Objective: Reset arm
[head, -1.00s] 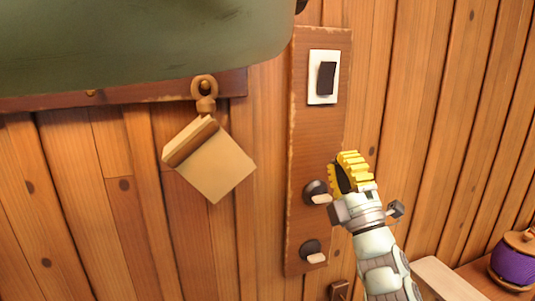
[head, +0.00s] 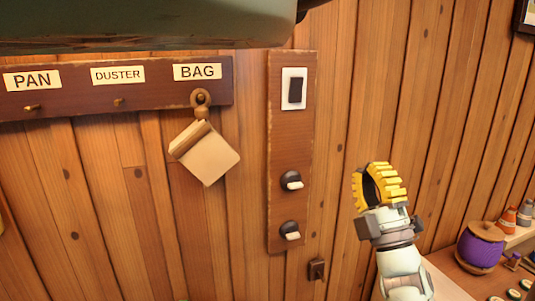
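My gripper (head: 379,186) has yellow ridged fingers and points up in front of the plank wall, right of the dark wooden switch board (head: 275,150). It is clear of the board and I see nothing held in it. The two fingers sit close together with a dark gap between them; their tips seem to meet or nearly meet, so its opening is unclear. The board carries a white-framed rocker switch (head: 293,89) at the top and two dark round knobs with pale levers below, the upper one (head: 291,181) and the lower one (head: 290,230).
A tan bag (head: 205,154) hangs from the peg under the BAG label on the rail (head: 150,97); the DUSTER and PAN pegs look empty. A green shape covers the top left.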

